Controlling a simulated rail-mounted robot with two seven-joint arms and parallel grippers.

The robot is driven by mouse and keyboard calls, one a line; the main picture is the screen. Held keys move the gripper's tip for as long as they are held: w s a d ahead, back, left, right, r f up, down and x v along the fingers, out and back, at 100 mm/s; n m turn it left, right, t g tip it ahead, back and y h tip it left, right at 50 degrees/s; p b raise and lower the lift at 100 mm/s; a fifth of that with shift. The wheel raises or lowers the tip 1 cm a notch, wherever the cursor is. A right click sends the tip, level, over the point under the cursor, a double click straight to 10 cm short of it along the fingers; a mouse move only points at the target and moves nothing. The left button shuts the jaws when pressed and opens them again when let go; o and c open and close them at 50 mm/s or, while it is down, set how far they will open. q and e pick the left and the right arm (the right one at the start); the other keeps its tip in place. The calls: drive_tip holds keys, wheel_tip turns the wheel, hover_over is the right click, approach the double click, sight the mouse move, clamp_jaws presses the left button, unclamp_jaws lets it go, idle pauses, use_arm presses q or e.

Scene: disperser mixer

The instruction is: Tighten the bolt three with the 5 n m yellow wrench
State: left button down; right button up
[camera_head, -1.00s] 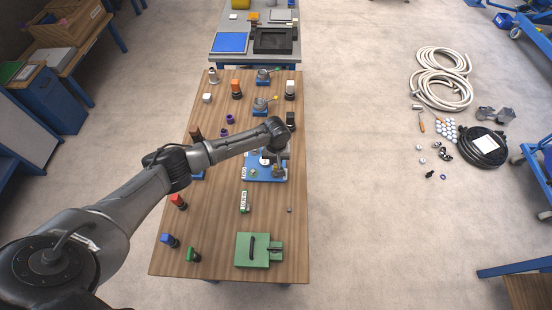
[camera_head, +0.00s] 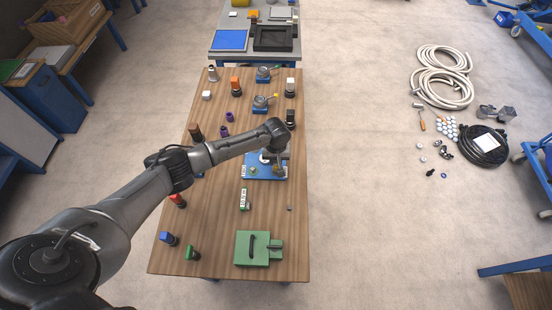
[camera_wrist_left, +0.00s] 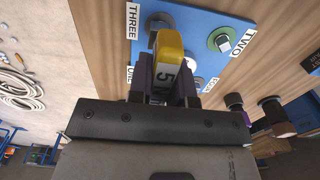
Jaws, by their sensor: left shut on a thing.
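In the head view, my left gripper (camera_head: 279,166) is over the right part of the blue plate (camera_head: 250,174), partly hidden by my arm. In the left wrist view, the blue plate (camera_wrist_left: 195,22) carries the labels THREE (camera_wrist_left: 132,22) and TWO (camera_wrist_left: 243,42). Bolt two (camera_wrist_left: 222,40) has a green ring.
A green box (camera_head: 252,249) with a black handle stands at the table's near end. A small green-and-white labelled item (camera_head: 244,199) lies before the plate. Red, blue and green-topped pieces line the left edge. Bare wood (camera_head: 215,225) lies between.

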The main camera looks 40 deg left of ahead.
use_arm(q)
drive_tip(key=shift+f, duration=0.25)
drive_tip(key=c, duration=1)
unclamp_jaws()
drive_tip(key=shift+o, duration=0.2)
wheel_tip(320, 180, up, 14)
drive_tip(key=p, duration=0.1)
drive_tip(key=shift+f, duration=0.1)
